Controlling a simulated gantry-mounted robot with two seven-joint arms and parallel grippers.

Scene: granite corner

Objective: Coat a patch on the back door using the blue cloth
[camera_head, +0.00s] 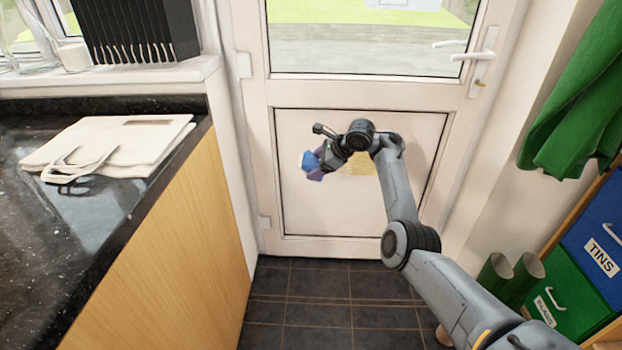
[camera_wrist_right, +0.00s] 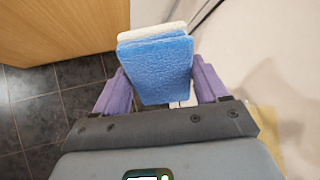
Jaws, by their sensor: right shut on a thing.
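The back door (camera_head: 292,215) is white, with a glass pane above and a flat lower panel. A pale yellow patch (camera_head: 362,163) shows on the lower panel, partly hidden behind my right arm. My right gripper (camera_head: 317,163) is in front of the panel, left of the patch. Its purple fingers are shut on the blue cloth (camera_wrist_right: 158,72), a thick pad with a white layer along its far edge. The cloth also shows in the head view (camera_head: 309,160). I cannot tell whether it touches the door. My left gripper is out of view.
A dark granite worktop (camera_head: 60,225) with a folded cream bag (camera_head: 110,145) stands at left. At right are a green cloth (camera_head: 575,100), a blue TINS bin (camera_head: 600,235) and a green bin (camera_head: 565,300). The dark tiled floor (camera_head: 315,310) before the door is clear.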

